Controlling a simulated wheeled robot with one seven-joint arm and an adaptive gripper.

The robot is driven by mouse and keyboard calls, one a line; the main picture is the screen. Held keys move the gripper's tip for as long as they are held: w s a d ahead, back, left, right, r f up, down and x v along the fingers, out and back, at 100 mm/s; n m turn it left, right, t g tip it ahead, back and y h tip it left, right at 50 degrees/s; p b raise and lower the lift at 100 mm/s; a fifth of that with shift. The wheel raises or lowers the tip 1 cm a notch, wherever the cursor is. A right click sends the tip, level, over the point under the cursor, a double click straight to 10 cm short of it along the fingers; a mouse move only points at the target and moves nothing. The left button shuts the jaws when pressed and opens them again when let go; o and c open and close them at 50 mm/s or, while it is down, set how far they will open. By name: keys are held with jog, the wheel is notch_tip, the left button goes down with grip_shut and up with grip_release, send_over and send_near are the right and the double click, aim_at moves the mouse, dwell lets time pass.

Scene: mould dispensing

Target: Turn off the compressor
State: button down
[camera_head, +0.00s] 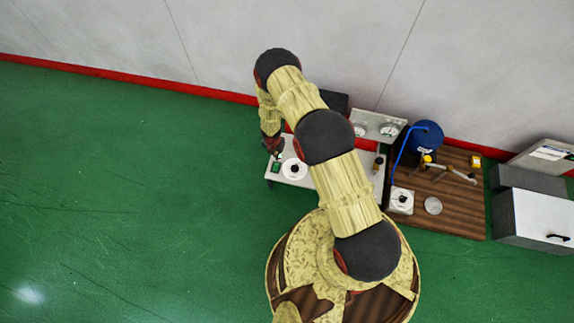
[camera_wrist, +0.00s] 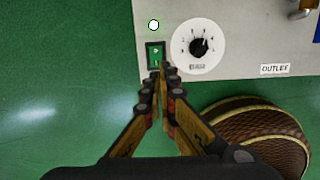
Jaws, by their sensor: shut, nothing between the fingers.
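The compressor's grey panel (camera_head: 318,181) lies left of the wooden board in the head view, partly hidden by my arm. In the wrist view, the panel (camera_wrist: 240,58) carries a green rocker switch (camera_wrist: 155,52) in a dark frame near its left edge. A small white round light (camera_wrist: 154,24) is above the switch. My gripper (camera_wrist: 165,67) is shut and empty. Its tips overlap the lower right edge of the switch; I cannot tell whether they touch it. In the head view my gripper (camera_head: 274,147) is just above the switch (camera_head: 276,167).
A black knob (camera_wrist: 199,46) on a white dial is right of the switch, with an OUTLET label (camera_wrist: 275,69) beyond it. A blue tank (camera_head: 426,136) and a wooden board (camera_head: 462,208) are to the right. Green floor on the left is clear.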

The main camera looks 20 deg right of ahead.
aim_at(278, 164)
jog(key=shift+w+a, duration=0.1)
jog(key=shift+w, duration=0.1)
jog(key=shift+f, duration=0.15)
jog(key=f+b, duration=0.2)
jog(key=f, duration=0.2)
jog(key=w+f+b, duration=0.1)
jog(key=f+b, duration=0.1)
jog(key=f, duration=0.3)
jog(key=d+f+b, duration=0.1)
jog(key=f+b, duration=0.1)
jog(key=f, duration=0.2)
jog(key=shift+w+f, duration=0.25)
jog(key=shift+f, duration=0.15)
